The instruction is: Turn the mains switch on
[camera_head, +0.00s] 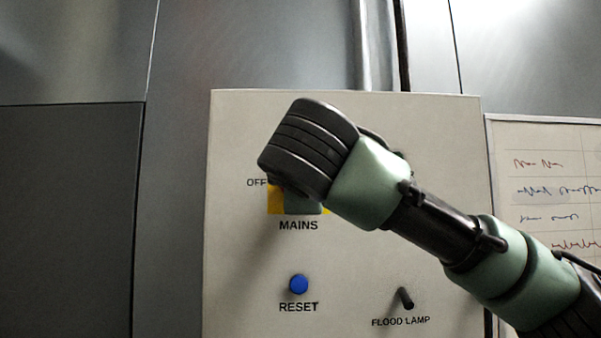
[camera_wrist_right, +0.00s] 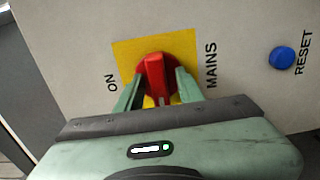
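The mains switch is a red rotary knob (camera_wrist_right: 155,82) on a yellow plate (camera_wrist_right: 125,52), seen in the right wrist view. Its raised handle runs nearly up and down in that view, with the ON label off to the left side. My right gripper (camera_wrist_right: 159,77) is open, with one green finger on each side of the handle. A gap shows beside the handle; contact deeper down cannot be told. In the head view my right wrist hides the knob; part of the yellow plate (camera_head: 274,200) shows beside the OFF label, above MAINS. My left gripper is not in view.
On the same pale panel (camera_head: 235,130), a blue RESET button (camera_head: 298,284) sits below MAINS. A FLOOD LAMP toggle (camera_head: 404,298) is to its right. A written board (camera_head: 550,150) hangs at the right. My forearm covers part of the panel's right half.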

